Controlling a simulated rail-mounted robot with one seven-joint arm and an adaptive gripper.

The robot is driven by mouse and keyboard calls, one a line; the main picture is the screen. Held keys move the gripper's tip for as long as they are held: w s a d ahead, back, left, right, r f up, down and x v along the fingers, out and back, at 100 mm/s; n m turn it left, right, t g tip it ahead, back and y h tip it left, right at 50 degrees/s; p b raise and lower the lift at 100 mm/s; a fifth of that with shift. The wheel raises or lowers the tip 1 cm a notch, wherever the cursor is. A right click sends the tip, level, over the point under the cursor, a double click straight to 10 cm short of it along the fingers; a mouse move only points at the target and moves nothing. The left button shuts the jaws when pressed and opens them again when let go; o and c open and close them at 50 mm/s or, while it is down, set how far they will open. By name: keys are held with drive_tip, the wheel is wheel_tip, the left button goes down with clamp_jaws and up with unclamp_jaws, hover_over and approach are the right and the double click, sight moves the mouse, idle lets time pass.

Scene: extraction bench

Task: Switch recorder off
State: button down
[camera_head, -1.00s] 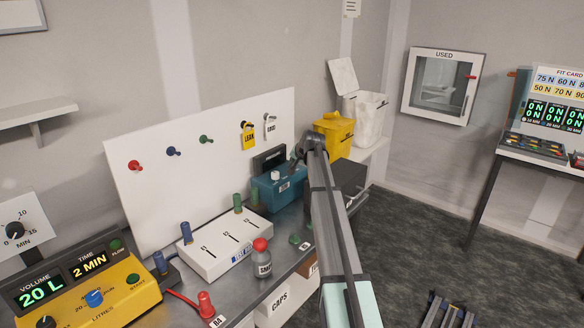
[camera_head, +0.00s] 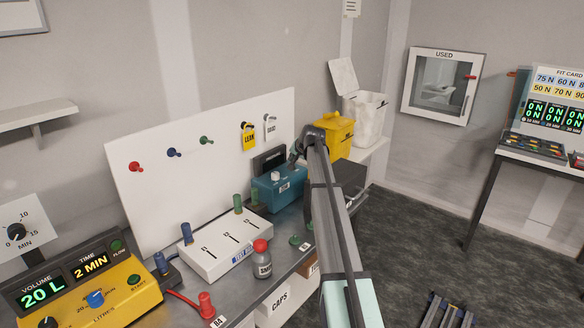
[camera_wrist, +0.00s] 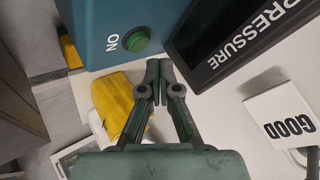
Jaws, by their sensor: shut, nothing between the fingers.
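A teal box, which I take to be the recorder, stands on the bench in the head view (camera_head: 283,193). In the wrist view its teal face (camera_wrist: 95,30) fills the upper left, with a round green button (camera_wrist: 136,40) marked ON. A dark screen (camera_wrist: 228,35) lettered PRESSURE is beside it. My gripper (camera_wrist: 158,66) is shut and empty, its tips just below and right of the green button in the picture. I cannot tell whether they touch the box. In the head view my arm hides most of the gripper.
A yellow bin (camera_head: 338,130) stands behind my arm; a GOOD tag (camera_wrist: 285,122) is at right in the wrist view. A white three-slot panel (camera_head: 225,245), a red-capped bottle (camera_head: 262,262) and a yellow control unit (camera_head: 110,295) stand on the bench to the left.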

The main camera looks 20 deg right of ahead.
drive_tip(key=shift+r+p, duration=0.75)
drive_tip(key=shift+r, duration=1.45)
